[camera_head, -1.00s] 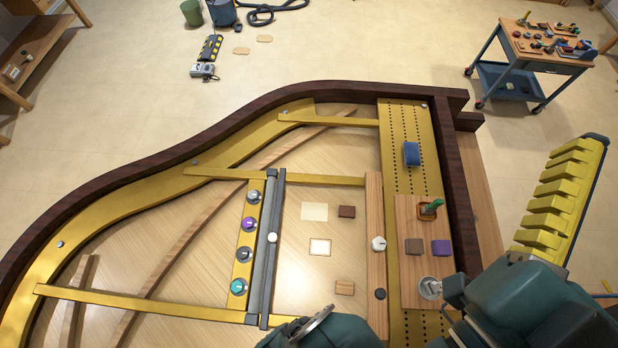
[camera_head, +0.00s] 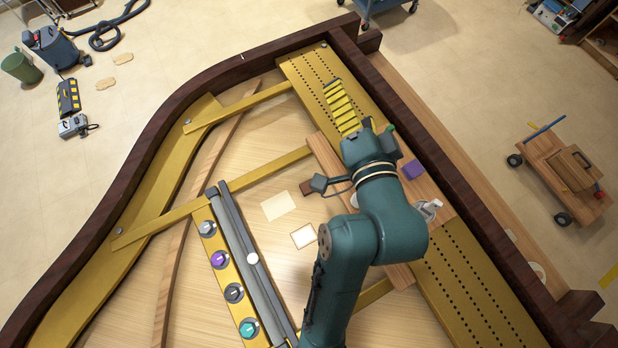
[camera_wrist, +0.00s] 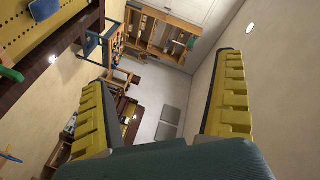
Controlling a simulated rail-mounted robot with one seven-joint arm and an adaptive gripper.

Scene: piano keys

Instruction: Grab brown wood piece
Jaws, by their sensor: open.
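A small dark brown block (camera_head: 307,187) lies on the pale wood soundboard, partly next to my arm in the head view. The purple block (camera_head: 413,170) sits on the wooden board at the right. The other brown block seen earlier beside the purple one is hidden behind my arm. My gripper (camera_head: 340,105) has yellow ribbed fingers and is over the gold perforated plate, away from the dark brown block. In the wrist view my gripper (camera_wrist: 162,70) is open, its two fingers wide apart with nothing between them. No brown block is recognisable in the wrist view.
A dark wooden rim (camera_head: 440,140) bounds the piano body. Gold bars (camera_head: 210,198) cross the soundboard. A row of knobs (camera_head: 218,259) stands beside a grey rail (camera_head: 245,250). Two pale squares (camera_head: 278,205) lie flat near the arm. The wrist view faces the room and shelves (camera_wrist: 160,38).

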